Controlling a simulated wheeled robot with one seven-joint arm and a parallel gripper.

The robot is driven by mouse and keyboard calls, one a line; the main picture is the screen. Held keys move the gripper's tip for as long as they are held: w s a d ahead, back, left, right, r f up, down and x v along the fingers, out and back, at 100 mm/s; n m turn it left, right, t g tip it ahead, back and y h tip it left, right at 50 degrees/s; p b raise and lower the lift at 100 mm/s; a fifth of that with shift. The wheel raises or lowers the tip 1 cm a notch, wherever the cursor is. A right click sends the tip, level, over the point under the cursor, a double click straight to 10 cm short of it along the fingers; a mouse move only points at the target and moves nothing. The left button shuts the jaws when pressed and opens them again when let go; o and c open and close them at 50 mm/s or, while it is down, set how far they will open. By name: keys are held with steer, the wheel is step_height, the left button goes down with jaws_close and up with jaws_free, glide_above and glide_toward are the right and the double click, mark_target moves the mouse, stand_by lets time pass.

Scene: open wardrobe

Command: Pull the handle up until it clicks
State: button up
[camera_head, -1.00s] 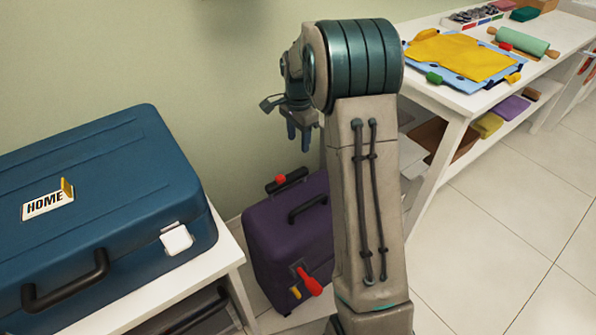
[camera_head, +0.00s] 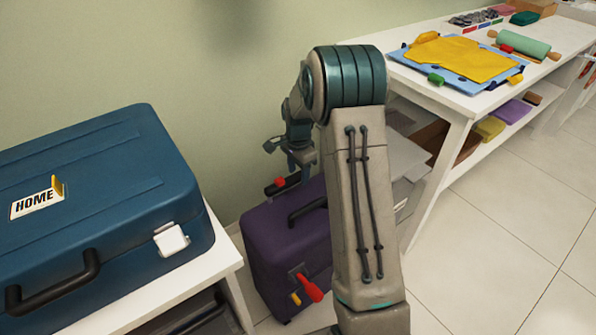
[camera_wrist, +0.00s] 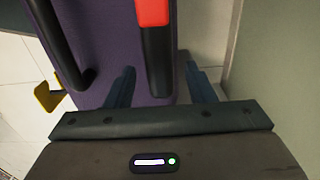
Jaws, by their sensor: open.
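A purple suitcase (camera_head: 268,238) stands on the floor beside the white bench. A black handle (camera_head: 291,184) with a red button (camera_head: 279,181) is at its top back edge, low against the case. A second black carry handle (camera_head: 307,211) is on the case's upper face. My gripper (camera_head: 302,165) is just above the black handle. In the wrist view, the black handle (camera_wrist: 158,62) and red button (camera_wrist: 152,12) lie in line with the gap of my open gripper (camera_wrist: 160,88). One finger is on each side. I cannot tell whether they touch it.
A blue case (camera_head: 100,190) with a HOME tag lies on the white bench (camera_head: 222,260) to the left. A red lever (camera_head: 309,287) sticks out of the suitcase's front. A white shelf table (camera_head: 455,105) stands to the right. The wall is close behind.

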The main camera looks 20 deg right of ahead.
jaws_close()
step_height(320, 180, up, 31)
steer(key=p, duration=2)
steer(key=shift+f, duration=0.2)
steer(key=shift+w+r, duration=0.15)
steer(key=shift+w, duration=0.05)
steer(key=shift+c, duration=1.2)
jaws_free()
steer(key=shift+o, duration=1.2)
steer(key=shift+s+r, duration=0.1)
steer(key=shift+s, duration=0.1)
step_height(320, 180, up, 14)
steer(key=shift+f+p, duration=0.25)
steer(key=shift+p, duration=0.2)
